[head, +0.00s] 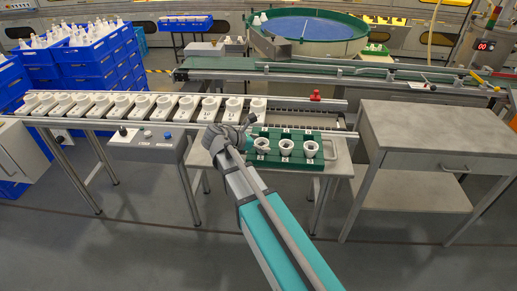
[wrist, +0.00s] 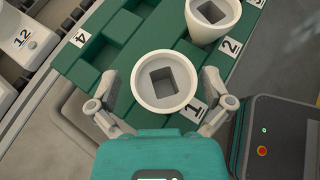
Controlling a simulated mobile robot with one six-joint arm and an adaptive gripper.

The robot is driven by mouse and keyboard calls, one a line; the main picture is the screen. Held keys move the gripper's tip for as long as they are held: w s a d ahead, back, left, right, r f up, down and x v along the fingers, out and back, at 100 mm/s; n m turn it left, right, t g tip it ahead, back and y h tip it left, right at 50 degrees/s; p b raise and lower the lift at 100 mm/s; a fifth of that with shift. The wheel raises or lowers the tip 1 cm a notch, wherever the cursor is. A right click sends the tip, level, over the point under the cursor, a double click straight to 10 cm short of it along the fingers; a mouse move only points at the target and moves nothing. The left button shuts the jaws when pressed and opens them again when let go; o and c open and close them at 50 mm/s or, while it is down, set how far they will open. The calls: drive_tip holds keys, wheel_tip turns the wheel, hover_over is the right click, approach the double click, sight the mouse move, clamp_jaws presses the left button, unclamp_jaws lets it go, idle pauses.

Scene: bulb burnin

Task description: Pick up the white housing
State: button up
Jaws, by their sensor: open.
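A white housing (wrist: 142,92), round with a square dark opening, sits upright in the green tray (wrist: 187,53) at the label 1. It also shows in the head view (head: 262,144) as the leftmost of three in the tray's front row. My gripper (wrist: 162,82) is open, with one finger on each side of this housing in the wrist view. I cannot tell whether the fingers touch it. A second white housing (wrist: 212,18) stands by label 2, and a third (head: 310,149) by label 3.
The tray's other row has empty square pockets (wrist: 86,48) by label 4. A rail of numbered white sockets (head: 145,105) runs along the left. A dark box (wrist: 283,135) with green and red lights is at the right. A grey table (head: 430,125) has a clear top.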

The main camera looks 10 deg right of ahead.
idle(0.3)
drive_tip(key=c, duration=0.9)
drive_tip(key=shift+o, duration=0.2)
drive_tip(key=shift+r, duration=0.2)
wheel_tip(320, 180, up, 2)
drive_tip(key=p, duration=0.2)
drive_tip(key=shift+r+p, duration=0.15)
drive_tip(key=shift+p, duration=0.15)
drive_tip(key=s+a+r+p, duration=0.3)
drive_tip(key=s+r+p, duration=0.7)
drive_tip(key=s, duration=0.3)
drive_tip(key=shift+s+a+r, duration=0.15)
drive_tip(key=shift+s+a, duration=0.1)
drive_tip(key=shift+a, duration=0.1)
